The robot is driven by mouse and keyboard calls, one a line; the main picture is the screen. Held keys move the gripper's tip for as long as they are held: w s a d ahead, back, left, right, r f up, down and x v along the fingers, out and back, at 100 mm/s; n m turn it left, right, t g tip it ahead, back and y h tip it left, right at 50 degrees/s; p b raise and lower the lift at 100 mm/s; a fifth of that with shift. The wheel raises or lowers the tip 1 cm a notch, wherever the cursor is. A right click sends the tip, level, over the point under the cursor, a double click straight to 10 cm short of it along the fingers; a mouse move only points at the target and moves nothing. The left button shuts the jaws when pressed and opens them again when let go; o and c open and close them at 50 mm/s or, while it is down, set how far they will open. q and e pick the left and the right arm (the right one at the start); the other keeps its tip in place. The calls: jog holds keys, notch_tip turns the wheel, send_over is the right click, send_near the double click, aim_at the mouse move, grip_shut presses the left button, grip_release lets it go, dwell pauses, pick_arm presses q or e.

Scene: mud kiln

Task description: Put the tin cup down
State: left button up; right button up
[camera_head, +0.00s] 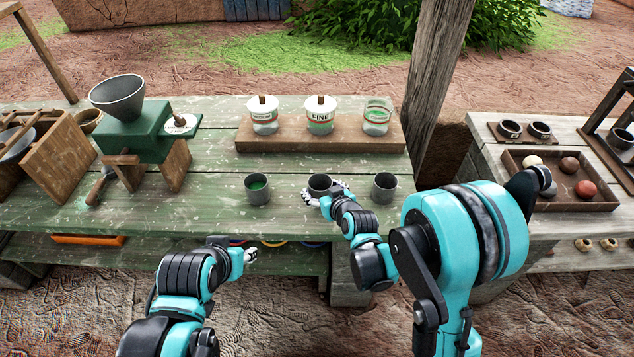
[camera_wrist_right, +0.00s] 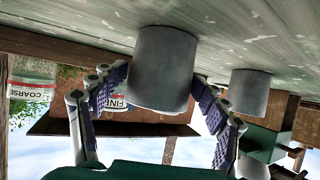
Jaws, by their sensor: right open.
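The tin cup (camera_head: 320,184) stands upright on the green plank table, the middle one of three grey cups. My right gripper (camera_head: 325,194) is at this cup, with a finger on either side. In the upside-down right wrist view, the cup (camera_wrist_right: 163,68) rests on the planks between the spread fingers of my right gripper (camera_wrist_right: 158,88), which is open. Its contents are hidden. My left gripper (camera_head: 249,255) hangs in front of the table's near edge, away from the cups; its finger opening is too small to tell.
A cup with green contents (camera_head: 257,190) stands left, another cup (camera_head: 384,188) right. Behind, a wooden board (camera_head: 280,143) bears three jars. A green hopper machine (camera_head: 135,135) stands left. A post (camera_head: 435,80) rises behind right. A tray (camera_head: 575,204) of balls lies on the right table.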

jog(key=p+v, duration=0.2)
jog(key=v, duration=0.5)
jog(key=shift+s+r, duration=0.1)
jog(key=shift+r, duration=0.05)
jog(key=s+d+r+m+g+h, duration=0.2)
jog(key=s+d+r, duration=0.2)
jog(key=s+d, duration=0.3)
jog(key=s+d+r+m+g+h, duration=0.2)
jog(key=s+d+r, duration=0.2)
jog(key=s+d, duration=0.4)
jog(key=s, duration=0.5)
jog(key=shift+m+h, duration=0.3)
jog(key=shift+h, duration=0.1)
jog(key=shift+r, duration=0.1)
